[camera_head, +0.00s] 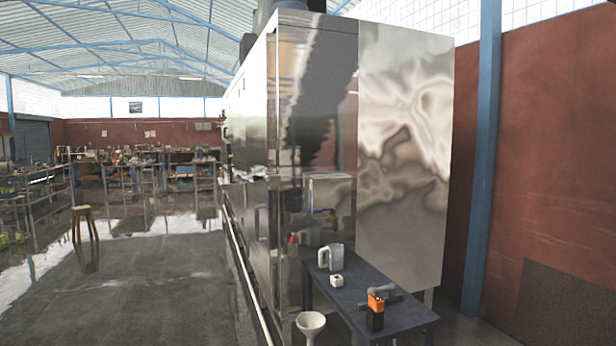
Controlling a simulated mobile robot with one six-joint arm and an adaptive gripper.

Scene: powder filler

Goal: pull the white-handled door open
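A tall, mirror-like steel cabinet (405,90) stands in the middle right of the head view. Its front has a left panel (318,100) and a wider right panel, with a vertical seam between them. The left panel looks like a door, standing flush with the front. I cannot make out a white handle on it; its lower part is partly hidden behind the table and the things on it. My gripper is not in view.
A dark table (352,288) stands close against the cabinet front. It bears a white jug (336,257), a small white block (337,281) and an orange-and-black tool (376,312). A stool (85,238) stands on open floor at left.

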